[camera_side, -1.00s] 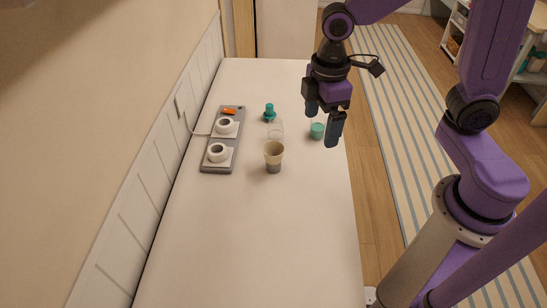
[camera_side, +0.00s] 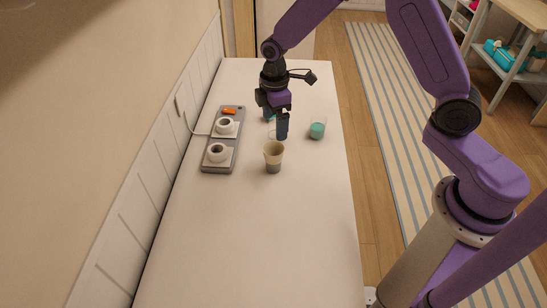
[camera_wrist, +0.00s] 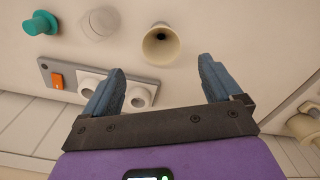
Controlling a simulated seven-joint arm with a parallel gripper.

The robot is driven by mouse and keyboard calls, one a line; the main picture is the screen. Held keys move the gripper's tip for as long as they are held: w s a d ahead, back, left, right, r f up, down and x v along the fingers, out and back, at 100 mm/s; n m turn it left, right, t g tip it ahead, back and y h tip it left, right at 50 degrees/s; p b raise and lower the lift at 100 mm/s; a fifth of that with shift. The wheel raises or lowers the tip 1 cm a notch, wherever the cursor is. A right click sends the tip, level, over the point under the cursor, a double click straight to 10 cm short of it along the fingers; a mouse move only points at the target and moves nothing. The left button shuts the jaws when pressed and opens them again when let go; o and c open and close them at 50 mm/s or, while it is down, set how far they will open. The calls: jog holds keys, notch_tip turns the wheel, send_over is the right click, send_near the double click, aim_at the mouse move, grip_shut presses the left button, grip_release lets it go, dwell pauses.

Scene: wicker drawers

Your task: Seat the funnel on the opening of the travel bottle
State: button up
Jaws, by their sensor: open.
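A teal stemmed piece with a wider base, which looks like the funnel, stands partly behind my gripper in the side view; in the wrist view it is at the upper left (camera_wrist: 40,23). A clear vessel (camera_wrist: 100,22), possibly the travel bottle, stands beside it; my fingers mostly cover it in the side view. I cannot tell these roles for certain. My gripper (camera_side: 276,127) is open and empty, pointing down by the clear vessel. In the wrist view its fingers (camera_wrist: 163,88) are apart, with nothing between them.
A beige tapered cup (camera_side: 273,150) stands open-topped just in front of my gripper. A clear glass with teal contents (camera_side: 317,129) stands to the right. A grey power strip (camera_side: 208,168) with two white round pieces and an orange switch lies left, near the wall. The near table is clear.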

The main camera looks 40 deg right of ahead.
aim_at(273, 154)
jog(key=f, duration=1.2)
jog(key=shift+a+f, duration=0.2)
jog(key=shift+f, duration=0.15)
jog(key=c, duration=1)
